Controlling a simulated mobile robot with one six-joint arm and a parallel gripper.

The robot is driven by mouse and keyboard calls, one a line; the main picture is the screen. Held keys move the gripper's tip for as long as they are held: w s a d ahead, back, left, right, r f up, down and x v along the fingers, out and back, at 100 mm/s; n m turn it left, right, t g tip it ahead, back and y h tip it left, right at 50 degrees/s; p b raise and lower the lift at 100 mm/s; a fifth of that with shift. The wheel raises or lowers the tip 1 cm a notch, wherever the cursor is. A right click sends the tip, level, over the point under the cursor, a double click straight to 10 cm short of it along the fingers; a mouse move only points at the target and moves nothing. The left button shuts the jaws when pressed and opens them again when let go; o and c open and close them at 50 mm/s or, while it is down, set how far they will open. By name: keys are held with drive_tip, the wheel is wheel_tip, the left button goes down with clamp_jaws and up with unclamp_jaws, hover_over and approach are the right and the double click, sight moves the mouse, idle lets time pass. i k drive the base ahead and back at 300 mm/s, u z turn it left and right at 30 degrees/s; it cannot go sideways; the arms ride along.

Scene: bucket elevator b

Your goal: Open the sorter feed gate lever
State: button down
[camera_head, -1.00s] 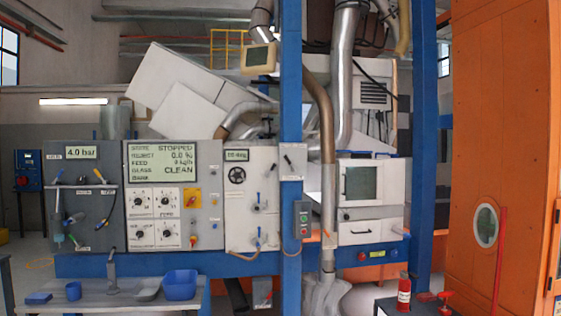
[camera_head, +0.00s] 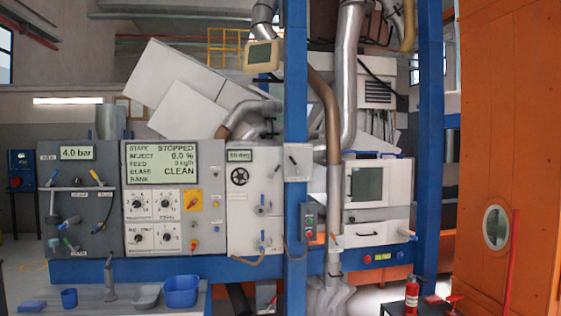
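The sorter stands ahead, with a grey control panel (camera_head: 170,240) whose display (camera_head: 160,162) reads STOPPED and CLEAN. I cannot read a label that says which lever is the feed gate lever. A small dark lever sits on a white box (camera_head: 297,162) on the blue post (camera_head: 296,90). A small orange-tipped handle (camera_head: 334,238) is at the lower part of the vertical pipe (camera_head: 334,200). My gripper is not in view.
A large orange cabinet (camera_head: 510,120) fills the right side.

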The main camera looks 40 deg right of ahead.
sight(298, 170)
drive_tip(key=z, duration=0.25)
drive_tip(key=i, duration=1.45)
drive_tip(key=u, duration=0.3)
